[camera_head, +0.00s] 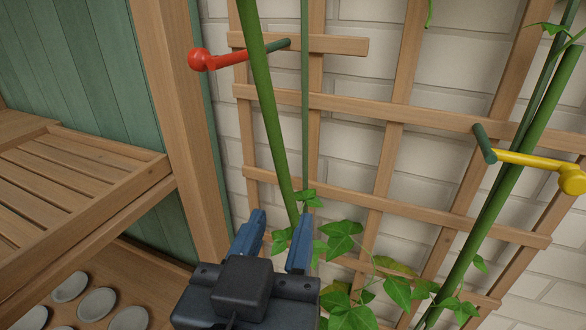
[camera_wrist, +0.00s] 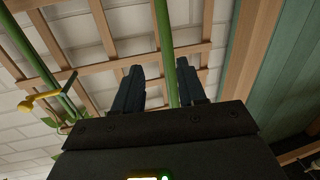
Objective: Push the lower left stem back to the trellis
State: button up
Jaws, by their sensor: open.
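The left stem (camera_head: 264,100) is a thick green stalk that leans down and to the right in front of the trellis (camera_head: 330,109). Its lower part ends among leaves. A thinner dark green upright (camera_head: 305,90) runs beside it. My gripper (camera_head: 279,222) is open at the stem's lower part, its two blue-grey fingers pointing toward the trellis. In the wrist view the stem (camera_wrist: 164,45) shows between the fingers (camera_wrist: 158,72), with a gap on both sides; I cannot tell how deep it sits. The gripper holds nothing.
A red-handled peg (camera_head: 205,60) crosses the left stem higher up. A yellow-handled peg (camera_head: 530,160) is by the right stem (camera_head: 480,230). Leaves (camera_head: 340,240) hang right of my gripper. A wooden post (camera_head: 180,120) and slatted shelf (camera_head: 80,180) stand left.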

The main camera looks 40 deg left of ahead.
aim_at(280, 174)
jog(key=shift+w+a+r+p, duration=0.3)
jog(key=shift+w+a, duration=0.5)
jog(key=shift+w, duration=0.35)
jog(key=shift+w+a+r+p, duration=0.3)
jog(key=shift+w+a, duration=0.5)
jog(key=shift+w, duration=0.4)
jog(key=shift+w+a+r+p, duration=0.2)
jog(key=shift+w+a+r, duration=0.2)
jog(key=shift+w+a, duration=0.6)
jog(key=shift+w+d, duration=0.15)
jog(key=shift+d, duration=0.05)
jog(key=shift+c, duration=0.4)
grip_shut()
